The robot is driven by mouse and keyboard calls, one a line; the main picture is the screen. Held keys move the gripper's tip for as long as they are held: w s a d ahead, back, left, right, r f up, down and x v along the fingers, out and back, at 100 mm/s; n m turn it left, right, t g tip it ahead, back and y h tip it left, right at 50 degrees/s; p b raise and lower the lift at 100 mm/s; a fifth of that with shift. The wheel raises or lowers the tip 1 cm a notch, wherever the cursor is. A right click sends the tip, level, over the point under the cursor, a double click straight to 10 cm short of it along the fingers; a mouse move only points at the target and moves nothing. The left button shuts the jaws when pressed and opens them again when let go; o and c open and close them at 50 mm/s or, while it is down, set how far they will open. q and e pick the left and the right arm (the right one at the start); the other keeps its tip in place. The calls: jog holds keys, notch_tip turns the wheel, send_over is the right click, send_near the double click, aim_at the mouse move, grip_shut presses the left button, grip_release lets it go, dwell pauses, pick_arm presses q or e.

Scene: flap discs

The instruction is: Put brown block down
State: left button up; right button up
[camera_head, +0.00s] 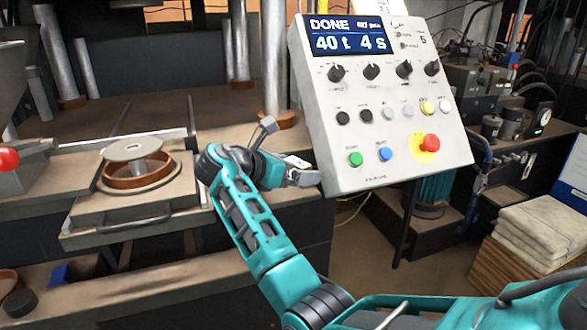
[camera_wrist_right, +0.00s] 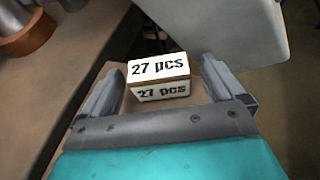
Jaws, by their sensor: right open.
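The brown block (camera_wrist_right: 160,77) has white faces marked "27 pcs" and thin brown edges. In the right wrist view it lies between the two fingers of my right gripper (camera_wrist_right: 162,88), with gaps at both sides. The fingers are open. A brown surface shows around the block; I cannot tell whether the block rests on it. In the head view my right gripper (camera_head: 303,172) is by the lower left corner of the control panel, and a small white patch of the block (camera_head: 297,161) shows at it. My left gripper is out of view.
The control panel (camera_head: 440,178) reads "DONE" and stands close to the right gripper. A press bench (camera_head: 200,255) with a drawer-like plate (camera_head: 95,212) and a round disc fixture (camera_head: 135,150) is at left. Folded cloths (camera_head: 535,235) are stacked at right.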

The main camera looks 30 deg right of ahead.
jog(key=shift+a+r, duration=0.15)
jog(key=shift+r, duration=0.05)
jog(key=v, duration=1.1)
jog(key=shift+a+r, duration=0.2)
jog(key=shift+a, duration=0.1)
